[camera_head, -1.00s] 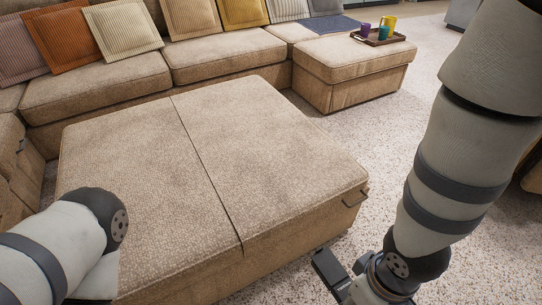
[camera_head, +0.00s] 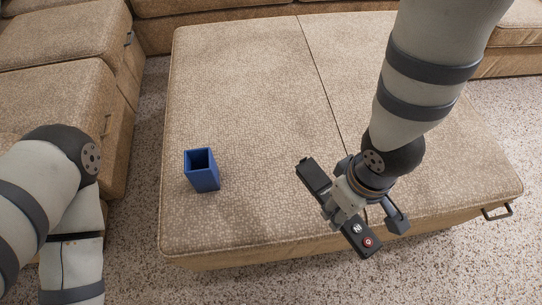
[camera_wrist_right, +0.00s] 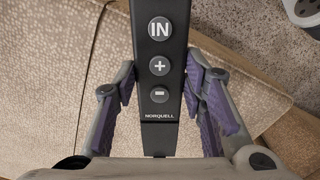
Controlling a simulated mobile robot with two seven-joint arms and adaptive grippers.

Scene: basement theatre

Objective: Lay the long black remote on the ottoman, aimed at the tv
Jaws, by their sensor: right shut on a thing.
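The long black remote (camera_head: 365,242) has a red button and a white one near its front end in the head view. My right gripper (camera_head: 349,210) is shut on its middle. In the right wrist view, the remote (camera_wrist_right: 160,45) runs between the two fingers, with IN, plus and minus buttons and NORQUELL lettering facing the camera. The remote lies diagonally in the head view, over the front part of the tan ottoman (camera_head: 240,90). Whether it touches the cushion is unclear. My left arm is at the left; its gripper is out of view. No tv shows.
A blue open-topped square holder (camera_head: 206,181) stands on the ottoman's left half. A seam splits the ottoman top. Sofa sections (camera_head: 60,35) border it at the left and back. Speckled carpet (camera_head: 120,225) lies in front. Much of the ottoman's left and back top is bare.

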